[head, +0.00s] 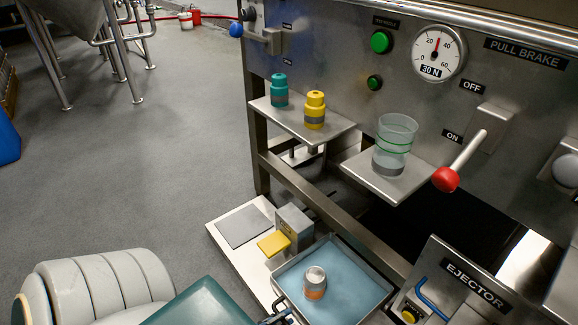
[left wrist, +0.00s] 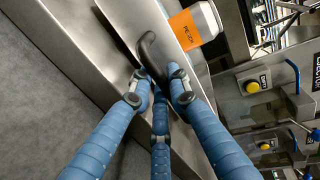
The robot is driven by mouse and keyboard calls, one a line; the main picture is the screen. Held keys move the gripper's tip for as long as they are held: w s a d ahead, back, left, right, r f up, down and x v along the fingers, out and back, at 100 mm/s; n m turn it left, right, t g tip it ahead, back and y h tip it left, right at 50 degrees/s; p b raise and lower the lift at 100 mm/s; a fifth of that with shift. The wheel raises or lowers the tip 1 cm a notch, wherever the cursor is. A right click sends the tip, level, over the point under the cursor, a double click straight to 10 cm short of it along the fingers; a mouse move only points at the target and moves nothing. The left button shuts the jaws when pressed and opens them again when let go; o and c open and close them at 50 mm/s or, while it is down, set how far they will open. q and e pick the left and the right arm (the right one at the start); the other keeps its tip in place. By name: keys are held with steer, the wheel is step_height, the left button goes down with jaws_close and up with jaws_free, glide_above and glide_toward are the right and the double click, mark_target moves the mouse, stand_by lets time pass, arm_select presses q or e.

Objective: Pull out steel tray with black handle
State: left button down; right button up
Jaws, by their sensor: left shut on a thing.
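The steel tray (head: 371,265) has a blue floor and sits low under the machine in the head view. A small can (head: 315,284) with an orange label stands upright in it; it also shows in the left wrist view (left wrist: 188,30). My left gripper (left wrist: 158,80) has blue fingers shut on the black handle (left wrist: 148,46) at the tray's front wall. In the head view only a bit of my left gripper (head: 282,316) shows at the bottom edge, by the handle. My right gripper is in neither view.
Left of the tray are a metal block (head: 296,226) with a yellow pad (head: 273,243) and a grey plate (head: 244,226). The ejector panel (head: 465,285) stands close on the right. Shelves above hold teal and yellow pieces (head: 314,110) and a clear cup (head: 394,145). The floor at left is open.

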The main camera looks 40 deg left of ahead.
arm_select(q)
steer(key=shift+d+r, duration=0.1)
steer(key=c, duration=1.7)
jaws_free()
steer(key=shift+c, duration=0.2)
steer(key=shift+s, duration=0.1)
steer(key=shift+s, duration=0.2)
steer(key=v, duration=1.1)
steer(key=shift+s, duration=0.3)
